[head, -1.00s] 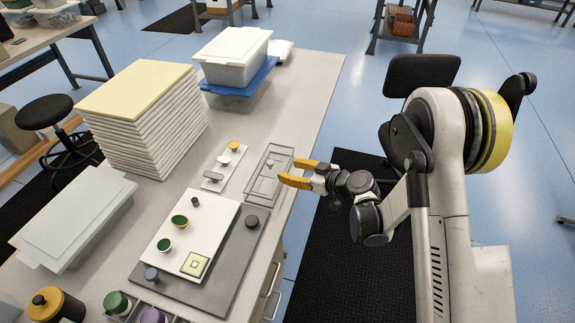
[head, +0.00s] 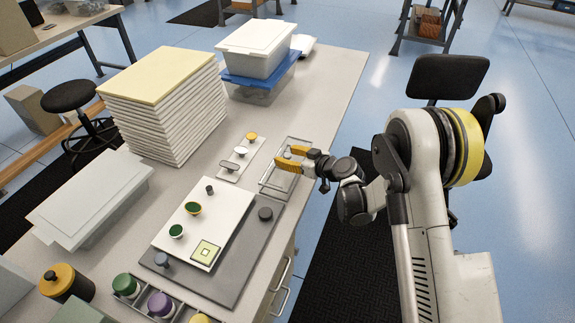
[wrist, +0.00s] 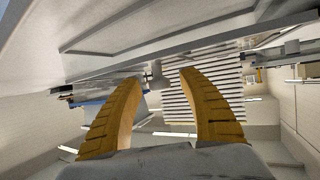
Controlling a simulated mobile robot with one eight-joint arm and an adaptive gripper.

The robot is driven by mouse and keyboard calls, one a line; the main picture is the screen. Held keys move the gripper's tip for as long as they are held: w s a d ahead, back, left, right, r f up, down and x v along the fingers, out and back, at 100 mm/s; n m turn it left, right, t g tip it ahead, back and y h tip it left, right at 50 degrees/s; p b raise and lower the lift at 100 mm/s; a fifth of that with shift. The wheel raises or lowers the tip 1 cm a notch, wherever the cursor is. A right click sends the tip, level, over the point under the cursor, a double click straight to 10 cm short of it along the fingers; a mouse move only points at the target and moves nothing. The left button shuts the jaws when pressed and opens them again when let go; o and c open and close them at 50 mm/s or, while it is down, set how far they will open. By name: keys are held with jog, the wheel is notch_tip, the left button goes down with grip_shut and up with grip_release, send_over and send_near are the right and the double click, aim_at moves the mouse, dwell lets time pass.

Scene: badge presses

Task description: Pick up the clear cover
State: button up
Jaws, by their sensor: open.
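The clear cover (head: 271,181) is a transparent, shallow rectangular piece on the light worktable, near its right edge in the head view. My gripper (head: 285,157), with yellow fingers, is over the cover's middle and hides part of it. In the wrist view the two fingers (wrist: 157,92) are spread, with a small grey knob-like piece (wrist: 153,76) visible between them. I cannot tell whether the fingers touch the cover. Nothing is held.
Left of the cover is a narrow white strip (head: 230,172) with small round parts. In front is a grey board (head: 250,250) bearing a white plate (head: 215,210) with green cups. A tall stack of white sheets (head: 165,115) and lidded bins (head: 257,50) stand behind.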

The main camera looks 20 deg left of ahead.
grip_shut()
